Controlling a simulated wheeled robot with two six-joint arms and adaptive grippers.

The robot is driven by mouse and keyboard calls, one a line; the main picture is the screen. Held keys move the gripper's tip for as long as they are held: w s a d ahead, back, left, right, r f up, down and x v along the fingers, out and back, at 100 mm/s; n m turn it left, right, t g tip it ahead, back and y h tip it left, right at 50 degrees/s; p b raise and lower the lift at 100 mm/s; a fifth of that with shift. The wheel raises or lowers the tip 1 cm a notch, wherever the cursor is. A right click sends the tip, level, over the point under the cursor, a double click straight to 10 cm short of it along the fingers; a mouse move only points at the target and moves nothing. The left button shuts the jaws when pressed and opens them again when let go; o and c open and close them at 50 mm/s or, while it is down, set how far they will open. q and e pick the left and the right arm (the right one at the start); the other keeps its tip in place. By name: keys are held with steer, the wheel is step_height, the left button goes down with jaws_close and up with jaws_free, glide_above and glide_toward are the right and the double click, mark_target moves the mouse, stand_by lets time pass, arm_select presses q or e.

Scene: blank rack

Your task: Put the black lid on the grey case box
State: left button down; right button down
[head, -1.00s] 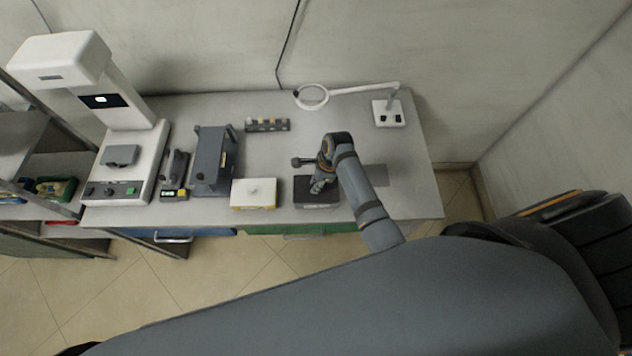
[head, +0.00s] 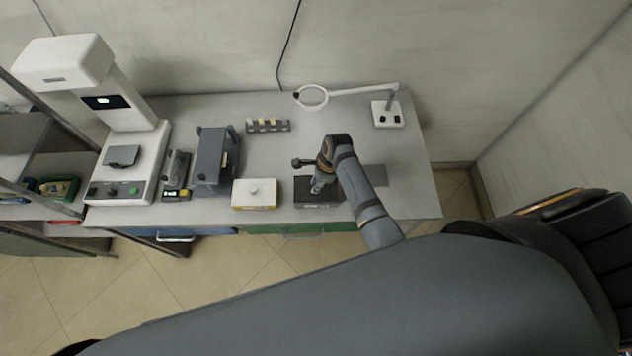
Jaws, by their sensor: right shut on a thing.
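The black lid (head: 301,187) is a dark flat rectangle near the front edge of the table, right of the white box. My right gripper (head: 317,187) points down over its middle and is shut on it; the fingertips are small and partly hidden by my wrist. A darker grey front face with a small pale label, seemingly the grey case box (head: 322,205), shows directly below the lid. I cannot tell whether the lid touches it all round. My left gripper is not in view.
Further left are a grey device (head: 212,160) and a white machine (head: 122,180). A magnifier lamp (head: 388,115) stands back right. A flat grey patch (head: 376,175) lies right of my wrist.

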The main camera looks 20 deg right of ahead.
stand_by(0.6)
steer(key=shift+r+p, duration=0.1)
steer(key=shift+p, duration=0.35)
steer(key=shift+b+x, duration=0.45)
steer(key=shift+x, duration=0.4)
steer(key=c, duration=1.1)
jaws_free()
steer(key=shift+d, duration=0.2)
